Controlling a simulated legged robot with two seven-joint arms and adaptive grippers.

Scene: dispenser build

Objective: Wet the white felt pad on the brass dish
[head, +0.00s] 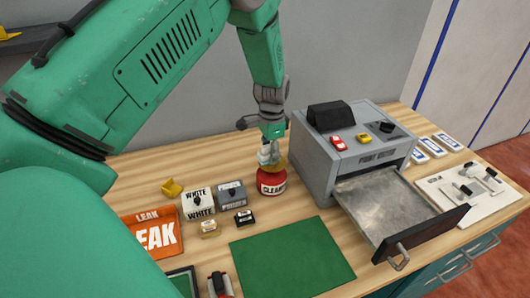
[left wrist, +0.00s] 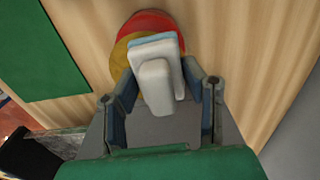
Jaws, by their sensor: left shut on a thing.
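A red can (head: 271,186) with "CLEAN" lettering stands on the wooden table, left of the grey machine. Its brass dish (head: 280,166) is on top; in the left wrist view the dish (left wrist: 122,52) shows as a yellow disc over the red can (left wrist: 150,20). My left gripper (head: 270,147) points down just above the dish. It is shut on the white pad (left wrist: 158,80), a pale block with a bluish edge, also visible in the head view (head: 265,157). The pad is over the dish; I cannot tell whether they touch. My right gripper is out of view.
The grey machine (head: 345,150) has its metal drawer (head: 385,208) pulled out on the right. White and grey labelled blocks (head: 197,204) and an orange LEAK card (head: 155,237) lie to the left. A green mat (head: 292,257) lies in front of the can.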

